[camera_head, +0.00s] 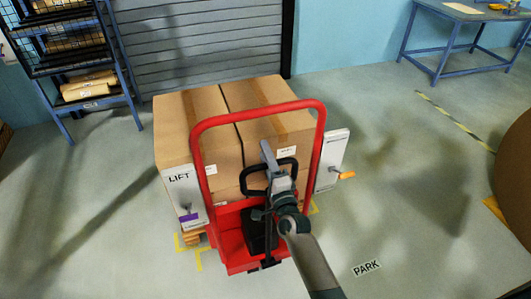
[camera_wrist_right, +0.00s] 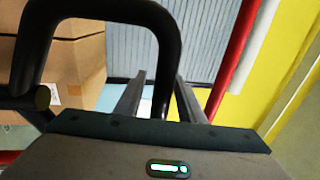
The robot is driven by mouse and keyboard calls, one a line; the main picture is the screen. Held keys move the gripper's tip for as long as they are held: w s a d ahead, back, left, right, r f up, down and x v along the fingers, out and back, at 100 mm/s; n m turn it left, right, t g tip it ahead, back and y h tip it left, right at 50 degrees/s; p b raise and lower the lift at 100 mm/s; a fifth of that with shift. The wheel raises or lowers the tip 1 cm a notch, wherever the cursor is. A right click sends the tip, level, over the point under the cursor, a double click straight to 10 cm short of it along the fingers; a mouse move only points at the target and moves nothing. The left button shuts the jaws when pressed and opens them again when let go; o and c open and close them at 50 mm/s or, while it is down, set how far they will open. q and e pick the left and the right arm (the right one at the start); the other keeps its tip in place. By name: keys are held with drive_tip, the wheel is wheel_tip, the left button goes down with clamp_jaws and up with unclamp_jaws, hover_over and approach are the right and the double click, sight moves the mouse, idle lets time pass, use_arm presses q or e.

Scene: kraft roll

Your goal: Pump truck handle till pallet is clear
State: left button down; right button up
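A red pallet truck (camera_head: 232,250) with a tall red tube frame stands in the middle of the head view. Its black loop handle (camera_head: 249,178) is upright in front of the boxes. My right gripper (camera_head: 268,155) is at this handle. In the right wrist view, the right gripper's two fingers (camera_wrist_right: 160,82) lie on either side of the black handle bar (camera_wrist_right: 164,40), with gaps visible beside it. Large cardboard boxes (camera_head: 190,118) sit on the wooden pallet (camera_head: 191,239), which is mostly hidden. My left gripper is not in view.
A white LIFT panel (camera_head: 184,190) stands left of the truck, and another white panel (camera_head: 335,150) with an orange knob stands right. Floor marked PARK (camera_head: 367,268) is clear. A shelf rack (camera_head: 70,60), a blue table (camera_head: 440,62) and a large brown roll (camera_head: 515,175) stand around.

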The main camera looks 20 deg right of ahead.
drive_tip(key=shift+w, duration=0.1)
drive_tip(key=shift+c, duration=0.6)
clamp_jaws()
idle(0.9)
